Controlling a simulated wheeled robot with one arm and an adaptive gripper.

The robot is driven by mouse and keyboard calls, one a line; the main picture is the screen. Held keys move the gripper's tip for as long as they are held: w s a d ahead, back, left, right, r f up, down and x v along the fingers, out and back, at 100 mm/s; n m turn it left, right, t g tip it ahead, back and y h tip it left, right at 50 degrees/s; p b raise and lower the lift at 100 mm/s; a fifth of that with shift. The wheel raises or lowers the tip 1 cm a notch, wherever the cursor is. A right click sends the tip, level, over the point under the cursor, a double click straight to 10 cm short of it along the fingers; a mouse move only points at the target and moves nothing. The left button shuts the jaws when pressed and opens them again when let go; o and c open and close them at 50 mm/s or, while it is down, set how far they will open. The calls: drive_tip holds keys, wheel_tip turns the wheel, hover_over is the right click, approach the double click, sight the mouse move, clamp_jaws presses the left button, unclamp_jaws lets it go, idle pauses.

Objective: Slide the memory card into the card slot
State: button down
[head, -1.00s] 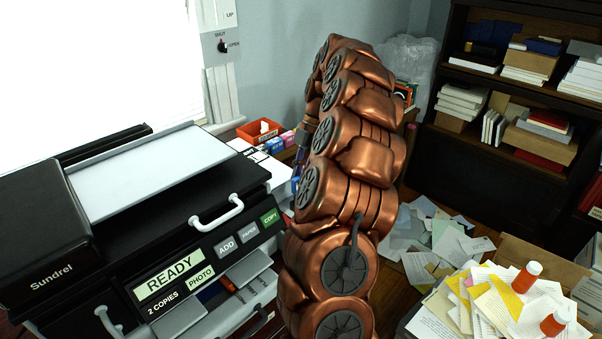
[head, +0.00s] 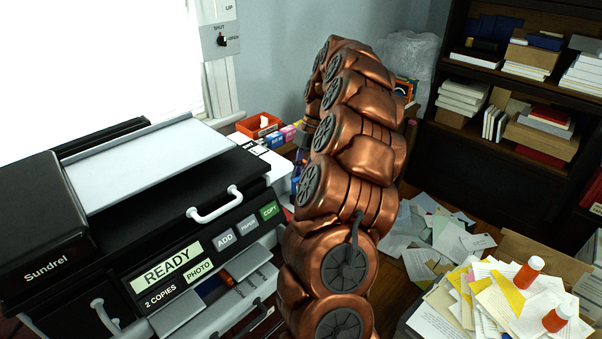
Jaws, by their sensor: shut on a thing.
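The black copier-printer (head: 90,268), marked Sundrel, stands at the left. Its display (head: 167,267) reads READY and 2 COPIES, with PHOTO, ADD, PAPER and COPY labels beside it. Below the panel, an opening with grey trays (head: 250,288) holds small blue and orange items. I cannot make out a card slot or the memory card. My copper arm rises in the middle, just right of the printer. My gripper is hidden behind the arm, so its fingertips and anything in them do not show.
An orange bin (head: 259,125) and small coloured boxes stand behind the printer. A wall switch (head: 222,40) is above. Loose papers (head: 432,240) lie right of my arm. A paper pile (head: 490,300) bears two orange bottles. A dark bookshelf (head: 470,130) fills the right back.

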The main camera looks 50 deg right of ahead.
drive_tip(key=shift+f, duration=0.35)
drive_tip(key=c, duration=1.1)
unclamp_jaws()
